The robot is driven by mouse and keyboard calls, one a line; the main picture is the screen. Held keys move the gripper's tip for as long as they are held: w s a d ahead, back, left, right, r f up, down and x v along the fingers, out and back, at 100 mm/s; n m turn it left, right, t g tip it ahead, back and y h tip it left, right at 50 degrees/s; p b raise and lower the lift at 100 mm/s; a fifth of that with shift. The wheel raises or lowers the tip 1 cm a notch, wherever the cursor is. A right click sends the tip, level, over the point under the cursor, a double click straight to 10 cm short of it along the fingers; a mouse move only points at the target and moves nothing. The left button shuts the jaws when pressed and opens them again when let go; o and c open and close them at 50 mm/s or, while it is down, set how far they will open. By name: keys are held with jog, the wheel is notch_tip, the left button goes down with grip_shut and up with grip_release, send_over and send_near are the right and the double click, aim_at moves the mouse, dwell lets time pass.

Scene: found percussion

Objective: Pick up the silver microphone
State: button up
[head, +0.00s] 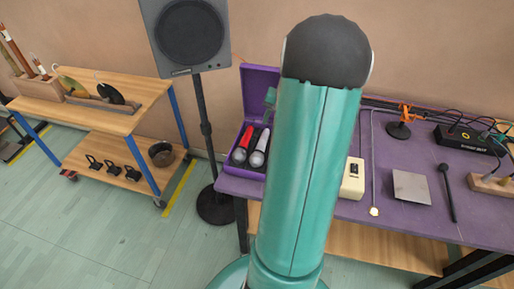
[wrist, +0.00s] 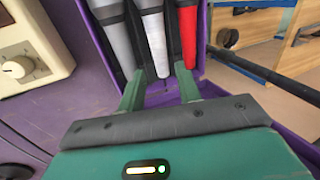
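In the wrist view, three microphones lie side by side in an open purple case (wrist: 201,45). A grey, silver-looking one (wrist: 114,42) is at the left, a paler silver-white one (wrist: 155,42) in the middle, and a red one (wrist: 187,35) at the right. My gripper (wrist: 160,86) is open and empty. Its two green fingers point at the case, and the end of the middle microphone lies between their tips. Contact cannot be told. In the head view, the red microphone (head: 243,144) and a pale one (head: 260,148) show; my arm hides the gripper and the third microphone.
The case (head: 261,80) is on a purple table (head: 376,208). A cream box with a knob (head: 352,178), a metal plate (head: 411,187) and a black mallet (head: 448,192) lie to the right. A speaker stand (head: 204,115) and wooden shelf unit (head: 105,120) are left.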

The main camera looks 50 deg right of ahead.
aim_at(264, 139)
jog(key=x, duration=0.5)
jog(key=shift+s+f, duration=0.2)
jog(key=shift+f, duration=0.05)
jog(key=x, duration=0.4)
jog(key=shift+w+a+f, duration=0.1)
jog(key=shift+w+f, duration=0.15)
jog(key=shift+f, duration=0.05)
grip_shut()
